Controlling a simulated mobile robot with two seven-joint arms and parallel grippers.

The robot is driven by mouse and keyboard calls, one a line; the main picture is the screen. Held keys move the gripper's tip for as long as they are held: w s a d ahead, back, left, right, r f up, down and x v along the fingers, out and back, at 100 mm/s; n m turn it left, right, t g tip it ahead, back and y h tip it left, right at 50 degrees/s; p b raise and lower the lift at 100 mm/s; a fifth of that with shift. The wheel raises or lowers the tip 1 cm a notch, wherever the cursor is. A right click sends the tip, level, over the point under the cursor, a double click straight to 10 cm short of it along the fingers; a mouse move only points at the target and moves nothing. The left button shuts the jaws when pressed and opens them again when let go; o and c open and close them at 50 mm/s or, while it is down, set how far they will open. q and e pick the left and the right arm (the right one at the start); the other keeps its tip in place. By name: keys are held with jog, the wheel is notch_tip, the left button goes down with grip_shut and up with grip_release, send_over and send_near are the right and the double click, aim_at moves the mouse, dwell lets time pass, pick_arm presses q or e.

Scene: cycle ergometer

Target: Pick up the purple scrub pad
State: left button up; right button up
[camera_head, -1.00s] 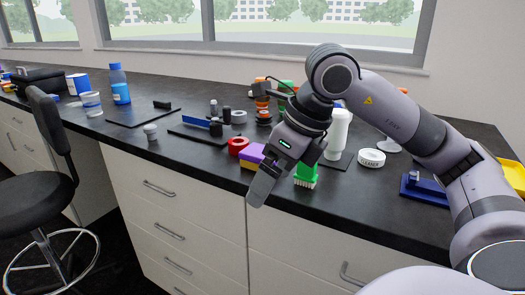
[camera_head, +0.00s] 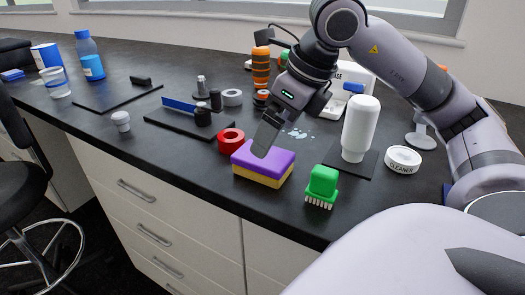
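The purple scrub pad (camera_head: 272,160) lies on the dark counter near its front edge, forming the top layer of a block with a yellow sponge layer (camera_head: 262,178) underneath. My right gripper (camera_head: 264,146) comes in from the right and points down over the pad. Its fingertip overlaps the pad's top in the picture; whether it touches cannot be told. The fingers line up in this view, so their opening is hidden. Nothing is seen held. My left gripper is not in view.
A red tape ring (camera_head: 231,140) sits close to the pad's left. A green brush (camera_head: 322,186) stands to its right. The counter's front edge is close to the pad.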

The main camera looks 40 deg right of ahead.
aim_at(263, 163)
jog(key=shift+w+f, duration=0.3)
jog(key=shift+f, duration=0.25)
jog(key=x, duration=0.5)
jog(key=shift+w+a+f+b, duration=0.1)
jog(key=shift+a+f+b, duration=0.05)
jog(key=shift+a+b, duration=0.25)
jog(key=shift+w+f, duration=0.1)
jog(key=shift+f, duration=0.15)
jog(key=shift+f+b, duration=0.2)
jog(key=shift+b, duration=0.1)
jog(key=c, duration=1)
